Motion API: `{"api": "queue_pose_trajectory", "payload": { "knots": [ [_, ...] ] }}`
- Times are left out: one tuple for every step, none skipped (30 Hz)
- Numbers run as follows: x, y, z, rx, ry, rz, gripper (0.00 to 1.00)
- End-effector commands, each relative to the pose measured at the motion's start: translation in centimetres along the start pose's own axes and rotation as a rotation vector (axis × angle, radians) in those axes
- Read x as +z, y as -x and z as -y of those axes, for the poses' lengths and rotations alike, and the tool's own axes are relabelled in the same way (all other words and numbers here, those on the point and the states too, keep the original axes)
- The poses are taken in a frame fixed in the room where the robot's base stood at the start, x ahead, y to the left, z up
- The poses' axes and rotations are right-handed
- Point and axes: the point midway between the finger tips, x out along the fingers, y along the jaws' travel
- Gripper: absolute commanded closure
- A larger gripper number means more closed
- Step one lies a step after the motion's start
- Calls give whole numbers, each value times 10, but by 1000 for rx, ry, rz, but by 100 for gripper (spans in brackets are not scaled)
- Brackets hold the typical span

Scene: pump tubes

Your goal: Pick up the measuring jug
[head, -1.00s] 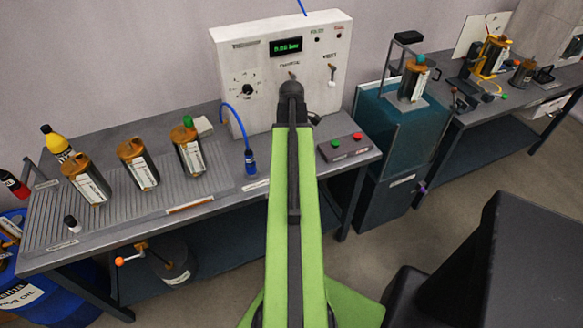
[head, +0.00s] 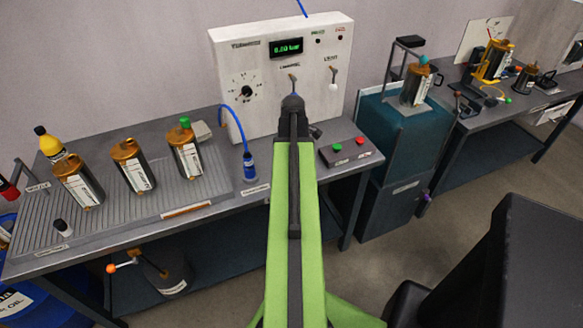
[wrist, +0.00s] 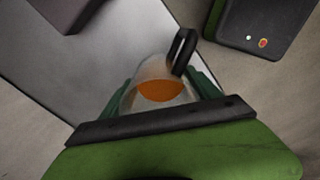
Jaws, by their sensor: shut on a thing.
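The measuring jug (wrist: 158,92) shows in the wrist view as a clear vessel with orange-brown liquid inside and a dark handle at its upper right. My gripper (wrist: 161,82) is shut on it, with a dark green finger on each side of the jug. The dark crossbar of my gripper hides the jug's near lower part. In the head view my own green arm reaches up the middle, and I cannot make out the jug or the gripper's fingers there.
A white gauge panel (head: 238,65) stands behind.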

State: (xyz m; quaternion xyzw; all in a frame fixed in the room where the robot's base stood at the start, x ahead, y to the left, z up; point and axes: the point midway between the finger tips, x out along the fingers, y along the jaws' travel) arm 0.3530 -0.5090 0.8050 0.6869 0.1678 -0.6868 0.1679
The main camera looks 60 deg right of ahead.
Motion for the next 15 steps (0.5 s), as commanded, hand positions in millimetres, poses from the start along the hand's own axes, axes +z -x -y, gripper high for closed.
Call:
{"api": "queue_pose_trajectory", "payload": {
  "knots": [
    [0, 0, 0, 0, 0, 0, 64],
    [0, 0, 0, 0, 0, 0, 67],
    [0, 0, 0, 0, 0, 0, 70],
    [0, 0, 0, 0, 0, 0, 70],
    [0, 0, 0, 0, 0, 0, 70],
    [0, 0, 0, 0, -1, 0, 70],
    [0, 0, 0, 0, -1, 0, 70],
    [0, 0, 0, 0, -1, 0, 70],
    [0, 1, 0, 0, -1, 0, 70],
    [0, 2, 0, 0, -1, 0, 70],
    [0, 3, 0, 0, -1, 0, 70],
    [0, 6, 0, 0, -1, 0, 70],
    [1, 8, 0, 0, -1, 0, 70],
    [1, 11, 0, 0, -1, 0, 70],
    [1, 16, 0, 0, -1, 0, 70]
  ]
}}
